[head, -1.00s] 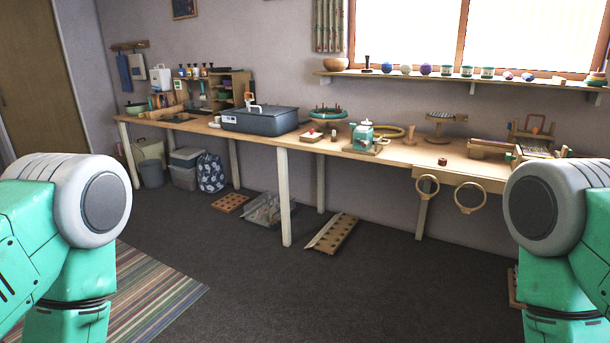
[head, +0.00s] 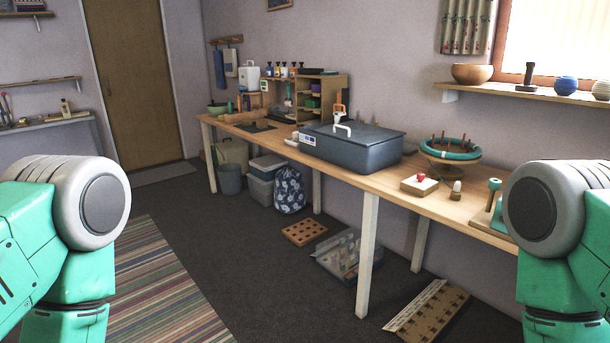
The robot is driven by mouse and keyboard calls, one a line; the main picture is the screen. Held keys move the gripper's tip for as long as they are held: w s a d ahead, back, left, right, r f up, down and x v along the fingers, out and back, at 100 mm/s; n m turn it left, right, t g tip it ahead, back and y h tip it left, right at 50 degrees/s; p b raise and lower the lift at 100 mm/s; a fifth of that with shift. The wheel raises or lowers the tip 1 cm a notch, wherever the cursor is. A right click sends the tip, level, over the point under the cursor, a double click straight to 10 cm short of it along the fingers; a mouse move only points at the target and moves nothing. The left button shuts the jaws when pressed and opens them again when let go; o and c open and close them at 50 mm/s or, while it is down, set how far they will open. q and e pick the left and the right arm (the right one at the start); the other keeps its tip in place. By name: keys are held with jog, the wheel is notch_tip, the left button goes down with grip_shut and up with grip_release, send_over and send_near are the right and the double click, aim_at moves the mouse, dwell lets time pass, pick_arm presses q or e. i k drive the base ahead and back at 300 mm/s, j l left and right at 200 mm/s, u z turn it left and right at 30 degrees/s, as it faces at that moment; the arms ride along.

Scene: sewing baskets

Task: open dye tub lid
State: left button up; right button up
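The dye tub (head: 352,156) is a dark grey-blue box on the long wooden workbench, near the middle of the head view. Its flat lid (head: 372,134) is down on it, with a white handle (head: 342,129) at the front edge. A white and orange clip-like thing (head: 340,111) stands at or behind the lid's far left edge; I cannot tell whether it touches the lid. My two green and grey arms show at the left and right edges, well short of the bench. Both grippers are outside the view.
The workbench (head: 398,188) runs along the wall on white legs. Right of the tub are a red-knobbed block (head: 419,184) and a teal ring stand (head: 449,152). Below are a clear bin (head: 343,256), a pegboard (head: 432,312) and a patterned bag (head: 290,190).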

aim_at(364, 135)
jog(key=i+j+u, duration=0.1)
jog(key=i, duration=0.6)
jog(key=i+j+u, duration=0.1)
jog(key=i, duration=0.55)
